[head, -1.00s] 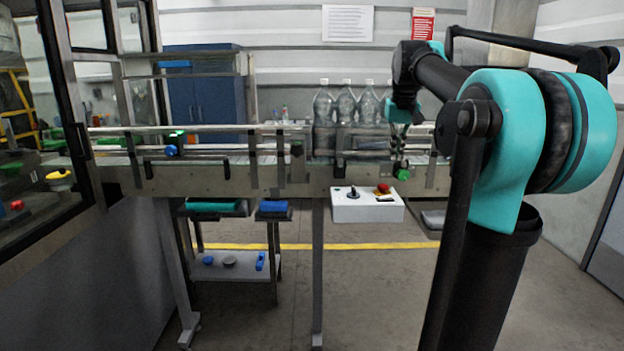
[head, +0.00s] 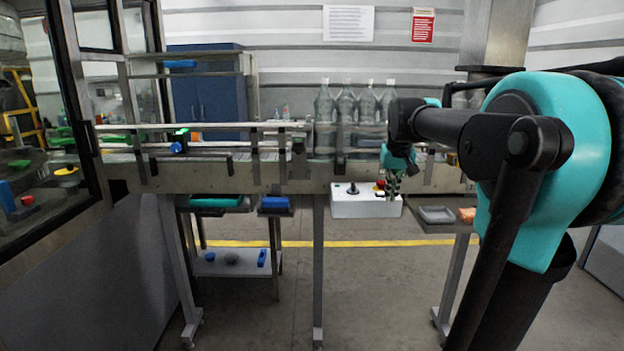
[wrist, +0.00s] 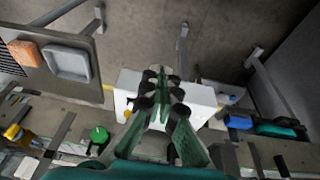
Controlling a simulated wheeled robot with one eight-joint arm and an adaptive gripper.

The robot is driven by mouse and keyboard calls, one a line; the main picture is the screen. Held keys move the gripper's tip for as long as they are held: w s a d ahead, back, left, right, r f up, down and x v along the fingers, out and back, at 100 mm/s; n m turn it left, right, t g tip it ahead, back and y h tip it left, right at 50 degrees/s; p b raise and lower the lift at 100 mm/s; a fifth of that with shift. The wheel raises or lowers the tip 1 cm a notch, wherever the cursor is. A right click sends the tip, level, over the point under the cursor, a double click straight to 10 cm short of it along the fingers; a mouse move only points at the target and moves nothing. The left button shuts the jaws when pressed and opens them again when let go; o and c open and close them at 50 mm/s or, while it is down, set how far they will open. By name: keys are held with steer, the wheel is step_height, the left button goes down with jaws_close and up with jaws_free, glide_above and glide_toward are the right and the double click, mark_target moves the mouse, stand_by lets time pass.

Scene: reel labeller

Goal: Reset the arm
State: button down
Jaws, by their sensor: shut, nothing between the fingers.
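My gripper (head: 393,190) hangs from my teal and black arm, in front of the right part of the white control box in the head view. It is shut and empty. In the wrist view my gripper (wrist: 163,82) points at the white control box (wrist: 195,97), its green fingers together over the box. The control box (head: 350,207) carries a black joystick knob (head: 352,188) and a red button (head: 380,184), partly hidden by my gripper. I cannot tell whether the fingers touch the box.
A conveyor (head: 230,177) runs across the view with several clear bottles (head: 345,105) on it. A grey tray (head: 436,215) and an orange block (head: 467,215) lie right of the box. A glass-walled cabinet stands at left.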

steer(key=s+a+f, duration=0.2)
steer(key=s+f, duration=0.9)
steer(key=f, duration=0.3)
steer(key=s+a+f, duration=0.1)
steer(key=s+f, duration=1.1)
steer(key=f, duration=0.1)
steer(key=shift+s+a+f+t, duration=0.3)
steer(key=shift+a+f+t, duration=0.05)
steer(key=shift+a+t, duration=0.05)
